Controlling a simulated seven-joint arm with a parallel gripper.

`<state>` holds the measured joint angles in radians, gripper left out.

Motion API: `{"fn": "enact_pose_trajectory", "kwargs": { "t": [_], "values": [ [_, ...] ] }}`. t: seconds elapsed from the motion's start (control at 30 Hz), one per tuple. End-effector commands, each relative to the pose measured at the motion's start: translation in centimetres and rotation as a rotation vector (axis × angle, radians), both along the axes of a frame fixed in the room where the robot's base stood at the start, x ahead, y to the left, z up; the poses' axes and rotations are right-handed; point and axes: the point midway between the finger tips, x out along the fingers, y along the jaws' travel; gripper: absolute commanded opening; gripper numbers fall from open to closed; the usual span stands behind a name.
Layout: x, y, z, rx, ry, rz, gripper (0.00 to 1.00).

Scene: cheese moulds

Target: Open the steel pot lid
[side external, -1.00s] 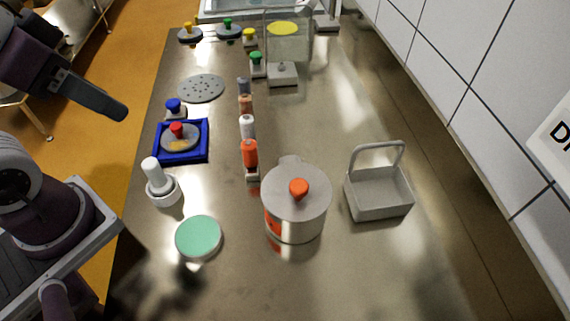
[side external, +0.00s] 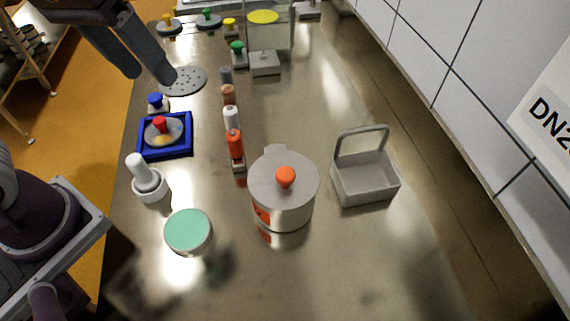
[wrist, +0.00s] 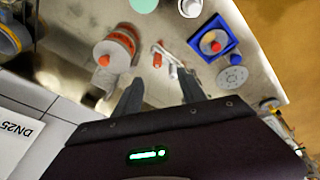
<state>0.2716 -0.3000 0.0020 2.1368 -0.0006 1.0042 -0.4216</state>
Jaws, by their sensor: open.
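The steel pot (side external: 283,213) stands upright on the steel worktop. Its flat lid (side external: 262,181) lies on top, with an orange knob (side external: 285,177) at the centre. My gripper (side external: 153,78) is high at the upper left in the side view, its two fingers apart and empty, well away from the pot. In the wrist view the pot (wrist: 121,42) and its orange knob (wrist: 104,61) lie up and left of my open fingers (wrist: 160,90).
A grey handled basket (side external: 366,183) is right of the pot. Left are a bottle row (side external: 234,144), white stamp (side external: 148,184), green-topped round container (side external: 188,231) and blue tray (side external: 144,153). A perforated disc (side external: 185,80) is near my gripper. The front worktop is clear.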

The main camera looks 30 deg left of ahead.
Motion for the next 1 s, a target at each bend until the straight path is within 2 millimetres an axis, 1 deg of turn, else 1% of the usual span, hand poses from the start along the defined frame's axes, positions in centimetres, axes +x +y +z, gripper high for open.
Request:
{"fn": "enact_pose_trajectory", "kwargs": {
  "t": [0.03,0.07,0.1,0.2,0.3,0.33,0.43,0.53,0.7,0.8,0.9,1.0],
  "values": [
    [1.9,-2.9,-0.5,-0.007,0.068,0.016,0.48],
    [2.8,-4.6,-0.9,-0.011,0.104,0.042,0.48],
    [3.9,-7.0,-1.7,-0.009,0.150,0.076,0.48],
    [5.2,-12.3,-4.1,0.011,0.234,0.151,0.48],
    [5.4,-15.8,-6.2,0.034,0.279,0.204,0.48],
    [5.4,-16.5,-6.7,0.039,0.287,0.215,0.48],
    [5.4,-17.5,-7.7,0.048,0.299,0.236,0.48],
    [5.3,-17.5,-9.3,0.050,0.302,0.241,0.48],
    [5.4,-17.4,-12.6,0.049,0.301,0.241,0.48],
    [5.4,-17.4,-13.9,0.048,0.300,0.240,0.48],
    [5.4,-17.4,-14.4,0.046,0.298,0.239,0.48],
    [5.4,-17.4,-14.5,0.046,0.297,0.239,0.48]
  ]
}}
